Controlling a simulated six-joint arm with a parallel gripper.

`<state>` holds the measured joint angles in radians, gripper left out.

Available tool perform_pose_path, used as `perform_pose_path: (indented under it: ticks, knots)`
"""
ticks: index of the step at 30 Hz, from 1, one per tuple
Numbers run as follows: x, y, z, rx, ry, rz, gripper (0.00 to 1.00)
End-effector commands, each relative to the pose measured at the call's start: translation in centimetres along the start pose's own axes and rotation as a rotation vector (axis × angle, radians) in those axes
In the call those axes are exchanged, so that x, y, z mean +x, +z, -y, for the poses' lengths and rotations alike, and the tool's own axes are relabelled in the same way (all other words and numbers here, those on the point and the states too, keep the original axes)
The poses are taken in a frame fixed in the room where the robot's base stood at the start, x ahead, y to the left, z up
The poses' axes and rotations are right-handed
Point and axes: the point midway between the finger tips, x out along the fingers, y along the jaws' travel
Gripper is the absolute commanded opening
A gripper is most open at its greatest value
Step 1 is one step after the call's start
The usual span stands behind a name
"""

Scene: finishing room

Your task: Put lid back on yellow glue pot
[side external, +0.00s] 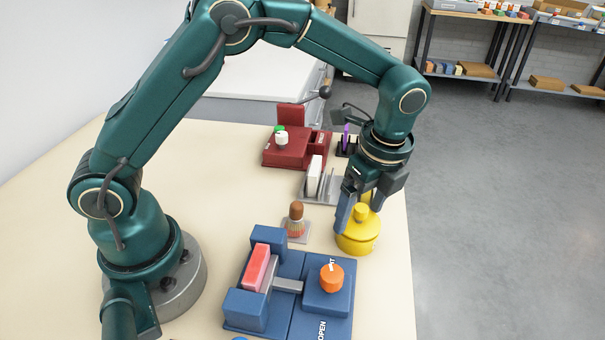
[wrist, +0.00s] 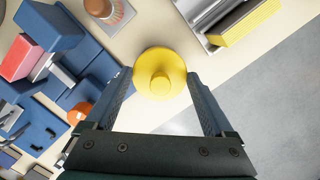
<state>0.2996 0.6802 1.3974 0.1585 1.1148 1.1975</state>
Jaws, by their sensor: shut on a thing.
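The yellow glue pot (side external: 357,241) stands near the right edge of the bench in the side view. Its yellow lid (wrist: 146,88), a round disc with a raised central knob (wrist: 160,83), fills the space between my fingertips in the wrist view. My gripper (side external: 361,214) points down over the pot and is shut on the lid, with one finger on each side. It also shows in the wrist view (wrist: 160,77). The lid is at the top of the pot, but I cannot tell whether it is fully seated. The lid hides the pot's opening.
A blue fixture with a red block (side external: 256,267) and an orange knob (side external: 332,277) stands in front of the pot. A brush (side external: 296,219) stands to its left. A grey holder (side external: 326,189) and a red box (side external: 297,148) are behind. The bench edge is close on the right.

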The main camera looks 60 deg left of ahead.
Motion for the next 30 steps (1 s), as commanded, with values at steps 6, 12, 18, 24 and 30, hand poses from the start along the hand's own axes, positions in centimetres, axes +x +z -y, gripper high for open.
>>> perform_pose_path:
  ticks: [6, 12, 18, 24, 30]
  knots:
    - [0.0, 0.0, 0.0, 0.0, -0.001, 0.0, 0.34]
    - [0.0, 0.0, 0.0, 0.0, -0.001, 0.0, 1.0]
    - [0.0, 0.0, 0.0, 0.0, 0.0, 0.0, 1.0]
    - [-0.1, 0.0, 0.1, 0.0, -0.002, -0.001, 1.0]
    - [-1.2, 0.1, 0.1, 0.0, -0.003, -0.001, 1.0]
